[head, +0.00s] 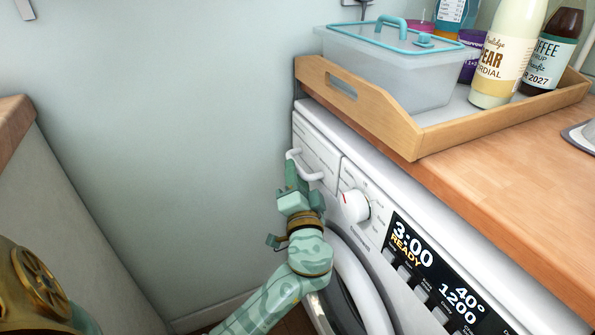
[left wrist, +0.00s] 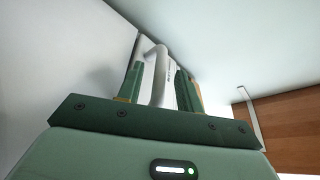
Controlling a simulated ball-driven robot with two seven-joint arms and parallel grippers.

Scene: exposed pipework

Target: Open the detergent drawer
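The detergent drawer (head: 320,152) is at the upper left of the white washing machine's front and looks flush with the panel. Its white loop handle (head: 316,177) stands out from it. My left gripper (head: 292,178) is at the handle, and its fingers hide part of it. In the left wrist view the handle (left wrist: 158,72) lies between the two green fingers of my left gripper (left wrist: 160,85). The fingers are apart, with gaps visible beside the handle, so the gripper is open around it. My right gripper is in neither view.
A white dial (head: 355,206) and a display (head: 428,265) sit right of the drawer. The round door (head: 362,290) is below. Above, a wooden tray (head: 400,135) with a plastic box (head: 390,75) and bottles stands on the worktop (head: 500,185). A bare wall is at left.

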